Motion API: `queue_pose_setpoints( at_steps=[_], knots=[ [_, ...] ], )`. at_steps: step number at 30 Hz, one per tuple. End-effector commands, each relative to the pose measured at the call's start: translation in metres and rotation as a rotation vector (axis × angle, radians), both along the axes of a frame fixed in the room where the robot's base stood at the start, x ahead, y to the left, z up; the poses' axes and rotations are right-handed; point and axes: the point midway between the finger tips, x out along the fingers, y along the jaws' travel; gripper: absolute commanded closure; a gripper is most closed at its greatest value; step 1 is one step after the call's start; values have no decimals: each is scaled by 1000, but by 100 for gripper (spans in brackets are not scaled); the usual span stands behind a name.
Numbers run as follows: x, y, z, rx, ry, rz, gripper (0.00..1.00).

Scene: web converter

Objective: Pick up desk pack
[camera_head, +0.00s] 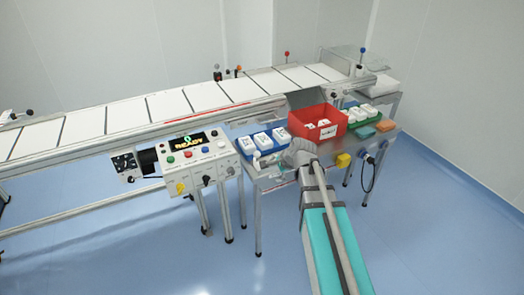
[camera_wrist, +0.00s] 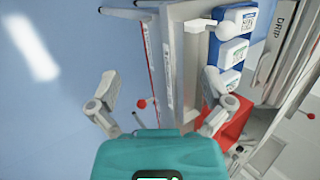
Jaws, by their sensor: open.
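Several small white packs (camera_head: 262,141) with printed labels sit in a blue tray (camera_head: 247,154) on the metal side table. I cannot tell which of them is the desk pack. In the wrist view, white packs (camera_wrist: 232,52) with square codes lie in the blue tray (camera_wrist: 214,50) at the upper right. My gripper (camera_wrist: 158,80) is open, its two fingers spread with nothing between them. In the head view my gripper (camera_head: 292,157) is over the table's front part, near the blue tray and the red bin (camera_head: 329,118). The table area behind it is partly hidden.
The red bin holds white items; it also shows in the wrist view (camera_wrist: 238,123). More packs stand in a green tray (camera_head: 364,113) at the right. A conveyor (camera_head: 160,105) runs behind the table. A control box (camera_head: 195,155) stands left. Blue floor is free in front.

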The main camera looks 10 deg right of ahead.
Motion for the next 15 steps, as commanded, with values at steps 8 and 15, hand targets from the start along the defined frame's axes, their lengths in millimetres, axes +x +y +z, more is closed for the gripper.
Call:
queue_pose_setpoints(
  at_steps=[8, 15],
  knots=[
    [71, -15, -24, 396, -15, -436, 0],
    [122, -37, -32, 774, 9, -767, 0]
  ],
)
